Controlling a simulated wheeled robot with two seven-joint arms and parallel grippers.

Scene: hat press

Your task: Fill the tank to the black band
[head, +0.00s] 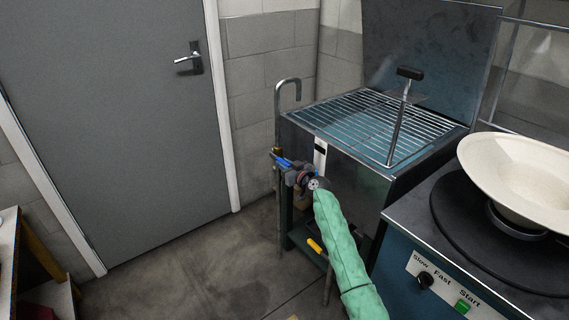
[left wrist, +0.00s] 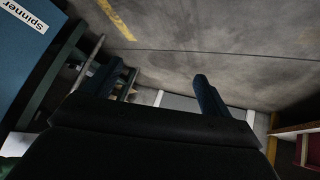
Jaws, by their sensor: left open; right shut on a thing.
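The steel tank (head: 345,168) stands in the middle of the head view, with a wire grille (head: 365,118) across its open top. A white strip with a black band (head: 320,148) is on its left front corner. The water level against the band is too small to tell. A hooked pipe (head: 278,100) rises at the tank's left side. My right gripper (head: 288,166), on the green-sleeved arm, is shut on a blue handle (head: 281,160) beside this pipe. My left gripper (left wrist: 158,88) is open and empty in the left wrist view, above the floor.
A T-handled rod (head: 400,120) leans up from the grille. A blue spinner machine (head: 425,245) with a cream hat (head: 520,172) on its black disc stands at right. A grey door (head: 110,110) is at left. The floor (head: 215,260) before it is clear.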

